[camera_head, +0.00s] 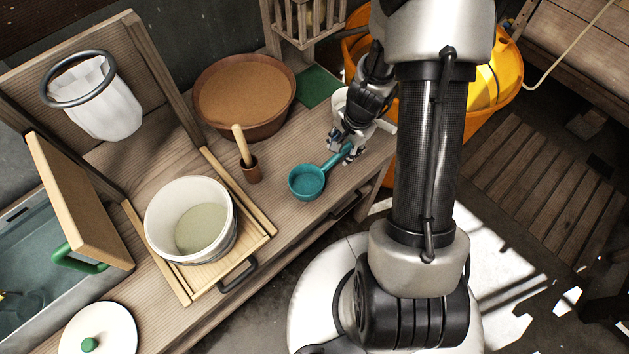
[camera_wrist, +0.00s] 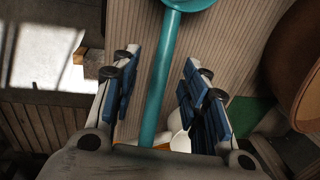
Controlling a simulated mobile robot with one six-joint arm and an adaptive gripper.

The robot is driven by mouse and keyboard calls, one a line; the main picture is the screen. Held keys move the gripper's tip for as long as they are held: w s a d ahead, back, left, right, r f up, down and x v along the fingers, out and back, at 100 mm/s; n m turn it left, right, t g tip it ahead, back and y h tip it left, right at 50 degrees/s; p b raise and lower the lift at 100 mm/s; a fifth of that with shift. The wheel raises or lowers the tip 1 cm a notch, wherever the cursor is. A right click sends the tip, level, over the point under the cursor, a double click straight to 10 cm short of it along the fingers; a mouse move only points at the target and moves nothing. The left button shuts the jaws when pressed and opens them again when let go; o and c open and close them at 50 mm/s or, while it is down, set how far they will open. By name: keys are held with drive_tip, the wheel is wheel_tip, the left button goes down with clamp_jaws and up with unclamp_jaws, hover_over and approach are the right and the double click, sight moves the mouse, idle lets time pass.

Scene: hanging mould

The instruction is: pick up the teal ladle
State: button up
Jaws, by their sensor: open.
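The teal ladle (camera_head: 307,182) lies on the wooden worktop near its front edge, bowl toward the left and handle running up to the right. My gripper (camera_head: 347,150) is at the handle end in the head view. In the wrist view the ladle's handle (camera_wrist: 158,85) runs between the two blue-padded fingers of my gripper (camera_wrist: 160,88), with a gap on both sides. The ladle's bowl is mostly cut off at the top of the wrist view. My gripper is open and holds nothing.
A brown bowl (camera_head: 245,90) stands behind the ladle. A wooden pestle in a small brown cup (camera_head: 251,172) stands to its left. A white bucket (camera_head: 190,220) sits on a wooden tray further left. A white vessel, partly hidden, is behind my gripper. An orange tub (camera_head: 510,75) is at the right.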

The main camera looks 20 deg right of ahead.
sight(335, 157)
drive_tip(key=f+b, duration=0.1)
drive_tip(key=f, duration=0.1)
drive_tip(key=w+f+b, duration=0.1)
drive_tip(key=f, duration=0.2)
drive_tip(key=shift+w+f+b, duration=0.25)
drive_tip(key=shift+f+b, duration=0.15)
drive_tip(key=shift+r, duration=0.1)
drive_tip(key=shift+c, duration=0.3)
clamp_jaws()
